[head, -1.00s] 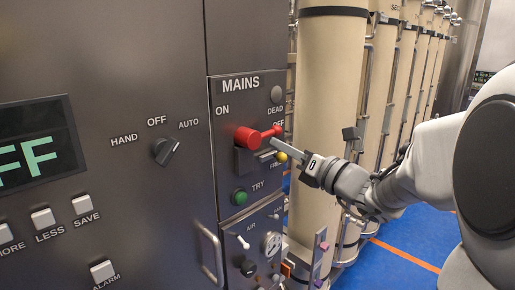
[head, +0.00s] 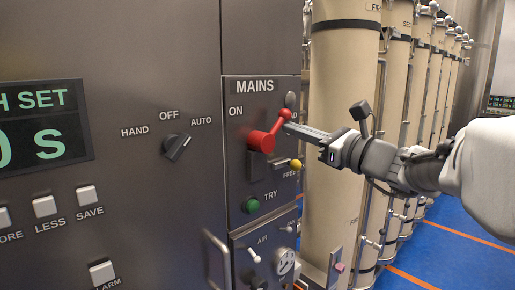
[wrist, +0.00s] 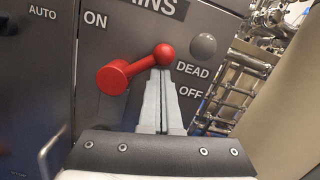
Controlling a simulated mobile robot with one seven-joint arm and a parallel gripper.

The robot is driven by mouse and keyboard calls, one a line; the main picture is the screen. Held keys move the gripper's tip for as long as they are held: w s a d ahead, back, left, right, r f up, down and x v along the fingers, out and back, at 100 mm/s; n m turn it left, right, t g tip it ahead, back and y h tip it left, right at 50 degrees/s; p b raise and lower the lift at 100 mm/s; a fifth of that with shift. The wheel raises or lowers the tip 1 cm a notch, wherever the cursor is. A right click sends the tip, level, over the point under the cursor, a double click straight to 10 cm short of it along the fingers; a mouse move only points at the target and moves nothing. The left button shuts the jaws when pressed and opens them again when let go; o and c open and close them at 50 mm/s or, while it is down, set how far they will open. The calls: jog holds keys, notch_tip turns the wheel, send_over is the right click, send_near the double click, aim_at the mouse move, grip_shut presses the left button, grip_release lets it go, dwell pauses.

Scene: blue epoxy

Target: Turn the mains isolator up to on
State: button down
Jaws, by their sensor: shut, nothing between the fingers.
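The red mains isolator (head: 262,140) is on the panel under the MAINS label. Its lever slants up and to the right from the thick hub, ending in a red ball. The wrist view shows the isolator (wrist: 118,76) with ON printed to its upper left and OFF to its lower right. My gripper (head: 287,127) is shut and empty. In the wrist view, the closed fingertips (wrist: 162,72) are right below the red ball, touching it or very near it. They overlap the lower side of the ball end there.
A yellow-tipped lever (head: 295,164) sticks out below the isolator, and a green TRY button (head: 251,206) is lower. A grey DEAD lamp (wrist: 203,46) is right of the ball. A HAND/OFF/AUTO knob (head: 177,147) is left. Tall beige columns (head: 343,80) stand at right.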

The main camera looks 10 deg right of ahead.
aim_at(286, 116)
jog(key=n+b, duration=0.1)
jog(key=r+n+b, duration=0.1)
jog(key=n, duration=0.1)
jog(key=a+n+g+b, duration=0.1)
jog(key=n, duration=0.1)
jog(key=shift+s+a+r+y, duration=0.1)
jog(key=shift+s+r+y, duration=0.2)
jog(key=shift+s+r, duration=0.1)
jog(key=shift+s+a+r+n+g+b, duration=0.1)
jog(key=shift+s+a+r+n+b, duration=0.15)
jog(key=shift+n+b, duration=0.5)
jog(key=shift+s+a+r+n+g+b, duration=0.1)
jog(key=shift+s+a+r+n+b, duration=0.2)
jog(key=shift+n, duration=0.75)
jog(key=shift+s+a+r+n+g+b, duration=0.1)
jog(key=shift+a+r+n+b, duration=0.2)
jog(key=shift+n+b, duration=0.5)
jog(key=shift+f, duration=0.1)
